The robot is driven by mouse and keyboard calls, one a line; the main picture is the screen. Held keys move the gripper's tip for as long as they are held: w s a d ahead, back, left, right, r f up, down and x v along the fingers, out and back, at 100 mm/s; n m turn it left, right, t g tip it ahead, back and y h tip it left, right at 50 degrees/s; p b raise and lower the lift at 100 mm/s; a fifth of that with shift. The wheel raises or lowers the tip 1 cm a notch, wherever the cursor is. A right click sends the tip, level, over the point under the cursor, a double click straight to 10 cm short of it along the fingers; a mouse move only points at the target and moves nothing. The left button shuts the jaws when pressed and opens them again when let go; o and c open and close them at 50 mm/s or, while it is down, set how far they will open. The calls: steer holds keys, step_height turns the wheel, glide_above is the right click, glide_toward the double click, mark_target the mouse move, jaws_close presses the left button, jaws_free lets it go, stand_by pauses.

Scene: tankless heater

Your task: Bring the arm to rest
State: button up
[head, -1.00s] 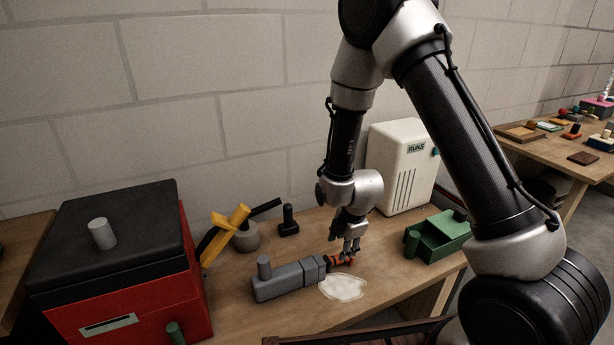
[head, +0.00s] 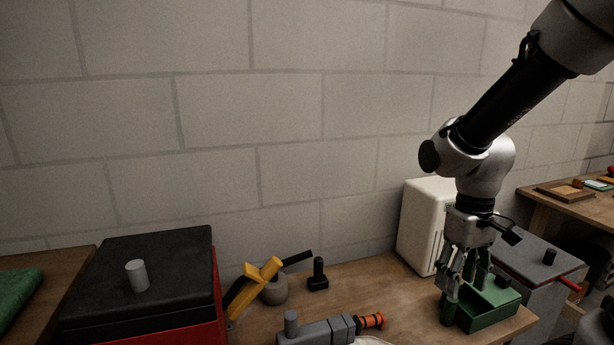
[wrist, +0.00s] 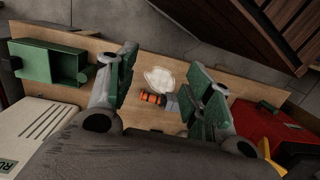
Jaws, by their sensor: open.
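My gripper (head: 461,278) hangs from my arm at the right of the head view, pointing down. Its fingers overlap the green open box (head: 490,309) in that view; I cannot tell from there how far above it they are. In the wrist view the two fingers of my gripper (wrist: 168,88) are spread wide with nothing between them but the distant table. There the green box (wrist: 55,63) lies to the left, outside the fingers.
A white heater case (head: 420,226) stands behind my gripper. A grey tool with an orange end (head: 372,321) lies on the wooden table (head: 388,285) beside a pale patch (wrist: 159,79). A red toolbox with a black lid (head: 150,275) stands left. A yellow-handled tool (head: 264,269) is at the back.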

steer(key=s+d+r+m+t, duration=0.1)
steer(key=s+d+r+t, duration=0.2)
steer(key=r, duration=0.3)
steer(key=s+d+r+m+t, duration=0.2)
steer(key=s+d+r, duration=0.1)
steer(key=r, duration=0.4)
steer(key=shift+s+d+r+t, duration=0.15)
steer(key=shift+s+d+t, duration=0.2)
steer(key=shift+d+t, duration=0.05)
